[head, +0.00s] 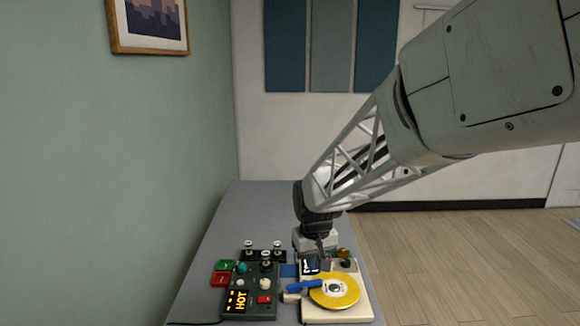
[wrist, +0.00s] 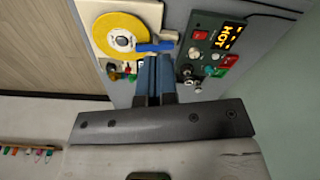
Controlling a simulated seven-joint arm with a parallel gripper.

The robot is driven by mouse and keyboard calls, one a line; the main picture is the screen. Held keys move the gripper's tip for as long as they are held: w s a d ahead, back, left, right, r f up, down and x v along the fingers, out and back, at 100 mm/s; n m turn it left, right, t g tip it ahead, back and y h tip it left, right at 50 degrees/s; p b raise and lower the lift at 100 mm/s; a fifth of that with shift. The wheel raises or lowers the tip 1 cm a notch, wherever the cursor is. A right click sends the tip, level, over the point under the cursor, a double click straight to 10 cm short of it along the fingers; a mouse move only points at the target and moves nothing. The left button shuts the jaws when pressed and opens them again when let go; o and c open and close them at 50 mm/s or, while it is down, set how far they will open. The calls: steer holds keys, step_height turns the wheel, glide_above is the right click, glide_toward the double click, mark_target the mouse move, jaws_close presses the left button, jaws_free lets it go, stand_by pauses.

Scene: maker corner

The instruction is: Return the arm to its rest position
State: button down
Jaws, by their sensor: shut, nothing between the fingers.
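My gripper (wrist: 153,62) shows in the wrist view with its two fingers together and nothing between them. Its tips point at the bench, near a blue-handled tool (wrist: 155,46); whether they touch it I cannot tell. In the head view my arm reaches down from the upper right to the bench, and the fingers are mostly hidden behind the wrist and bench items.
A cream board (head: 347,314) with a yellow disc (head: 345,290) stands at the front right of the grey bench (head: 215,255). Left of it is a dark control box (head: 263,312) with a lit "HOT" display. A green wall borders the left.

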steer(key=s+d+r+m, duration=0.1)
steer(key=s+d, duration=0.3)
steer(key=s, duration=0.5)
steer(key=s+d+r+m+t, duration=0.1)
steer(key=s+d+r, duration=0.2)
steer(key=s, duration=0.7)
steer(key=s+d+r+m, duration=0.1)
steer(key=s+d+r, duration=0.2)
steer(key=s+d, duration=0.3)
steer(key=shift+s+m+t, duration=0.3)
steer(key=shift+s, duration=1.45)
